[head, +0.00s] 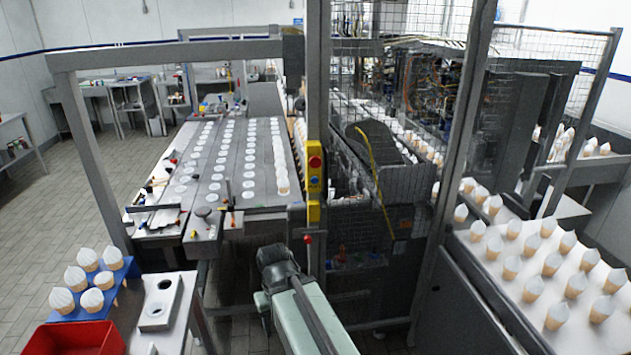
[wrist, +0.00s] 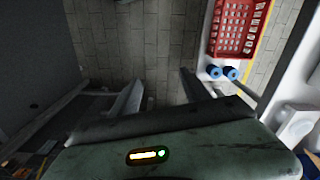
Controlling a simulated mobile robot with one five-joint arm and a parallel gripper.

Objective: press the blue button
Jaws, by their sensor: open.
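The blue button (head: 315,181) is a small round button on the yellow control box (head: 314,207), which is fixed to the grey post just right of the picture's middle in the head view. A red button (head: 315,162) sits above it on the same box. My green arm reaches up from the bottom of the head view, and its dark end lies below and left of the box, apart from it. In the wrist view my gripper (wrist: 162,82) has its fingers spread and nothing between them, above tiled floor. The blue button cannot be made out in the wrist view.
A red crate (head: 75,338) and a blue tray (head: 120,275) of cones stand at lower left. A long table (head: 255,190) with rows of white discs lies behind my arm. A mesh cage (head: 395,110) stands right of the post.

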